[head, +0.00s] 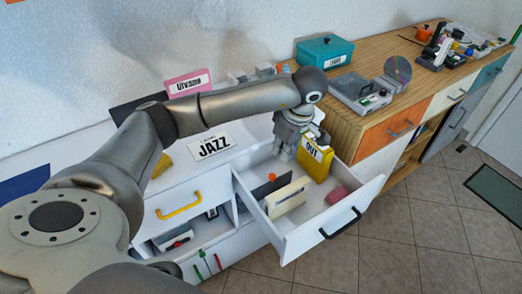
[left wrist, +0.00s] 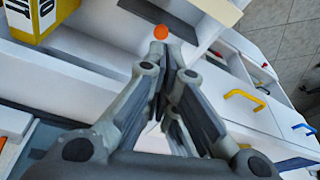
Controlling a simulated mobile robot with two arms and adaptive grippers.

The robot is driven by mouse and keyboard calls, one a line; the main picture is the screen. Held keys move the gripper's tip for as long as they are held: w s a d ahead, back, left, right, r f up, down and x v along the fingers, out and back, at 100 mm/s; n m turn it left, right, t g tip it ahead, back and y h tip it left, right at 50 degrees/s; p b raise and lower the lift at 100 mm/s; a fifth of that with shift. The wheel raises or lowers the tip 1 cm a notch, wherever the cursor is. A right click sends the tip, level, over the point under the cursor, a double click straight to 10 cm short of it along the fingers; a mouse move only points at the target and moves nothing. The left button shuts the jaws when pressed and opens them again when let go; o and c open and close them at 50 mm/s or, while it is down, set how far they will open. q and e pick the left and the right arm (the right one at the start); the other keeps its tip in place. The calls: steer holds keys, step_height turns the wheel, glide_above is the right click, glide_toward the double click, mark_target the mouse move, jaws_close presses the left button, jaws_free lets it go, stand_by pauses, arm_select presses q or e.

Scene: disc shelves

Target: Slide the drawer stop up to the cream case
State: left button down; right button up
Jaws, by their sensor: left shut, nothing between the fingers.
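The cream case (head: 286,199) stands upright on edge in the open white drawer. Just behind it is a dark upright plate (head: 266,188) with an orange ball (head: 272,177) at its top; this looks like the drawer stop. The orange ball also shows in the left wrist view (left wrist: 160,32), just beyond my fingertips. My left gripper (head: 283,156) is shut and empty, over the drawer's back part, beside the yellow OUT box. In the left wrist view my fingers (left wrist: 168,55) come together near the ball; I cannot tell whether they touch it. My right gripper is not in view.
The yellow OUT box (head: 316,164) stands at the drawer's right side, and a pink item (head: 337,195) lies near its front. The drawer front (head: 350,212) has a black handle. A JAZZ sign (head: 212,146) stands on the white cabinet. The wooden sideboard (head: 350,117) adjoins at right.

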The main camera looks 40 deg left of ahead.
arm_select(q)
steer(key=a+y, duration=0.1)
steer(key=a, duration=0.2)
steer(key=p, duration=0.1)
glide_above(272, 185)
steer(key=a, duration=0.4)
step_height(272, 185, down, 10)
steer(key=shift+w+d, duration=0.2)
steer(key=shift+w, duration=0.15)
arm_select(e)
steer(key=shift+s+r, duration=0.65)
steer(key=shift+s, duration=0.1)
arm_select(q)
steer(key=shift+f, duration=0.1)
